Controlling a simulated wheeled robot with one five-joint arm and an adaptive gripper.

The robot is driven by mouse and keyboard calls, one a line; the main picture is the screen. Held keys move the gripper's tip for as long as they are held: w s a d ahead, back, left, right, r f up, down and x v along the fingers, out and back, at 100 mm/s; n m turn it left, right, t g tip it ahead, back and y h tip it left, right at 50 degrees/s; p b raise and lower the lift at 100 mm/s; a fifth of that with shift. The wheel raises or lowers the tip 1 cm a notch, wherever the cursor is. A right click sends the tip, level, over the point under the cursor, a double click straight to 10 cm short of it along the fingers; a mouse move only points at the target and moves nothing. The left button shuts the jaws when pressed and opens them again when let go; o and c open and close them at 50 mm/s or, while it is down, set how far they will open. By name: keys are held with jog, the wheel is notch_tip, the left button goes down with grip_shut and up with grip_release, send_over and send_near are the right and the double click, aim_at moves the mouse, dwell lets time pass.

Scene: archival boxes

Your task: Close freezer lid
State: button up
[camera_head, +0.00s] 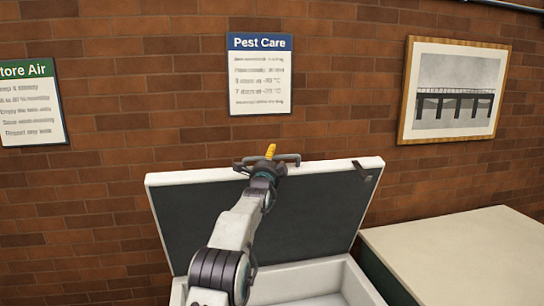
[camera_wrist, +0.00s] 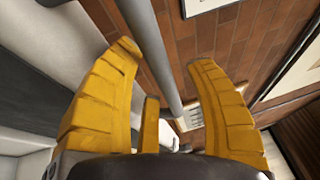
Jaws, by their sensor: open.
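The freezer lid (camera_head: 320,205) stands raised and tilted back in the head view, with a dark grey inner panel and a white rim. The white freezer body (camera_head: 362,285) shows below it, open at the top. A grey bar-shaped handle (camera_head: 290,158) is at the lid's top edge. My gripper (camera_head: 270,151) is at this edge, beside the handle, with yellow fingers. In the wrist view my gripper (camera_wrist: 165,55) is open, and the grey bar (camera_wrist: 150,40) runs through the gap seen between the fingers. I cannot tell whether they touch it. My arm hides part of the lid.
A brick wall (camera_head: 150,110) stands close behind the lid, with a Pest Care sign (camera_head: 260,75), a Store Air sign (camera_head: 30,105) and a framed bridge picture (camera_head: 453,92). A pale-topped counter or box (camera_head: 460,255) stands at the right of the freezer.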

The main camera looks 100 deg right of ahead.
jog(key=shift+o, duration=0.2)
grip_shut()
dwell(0.6)
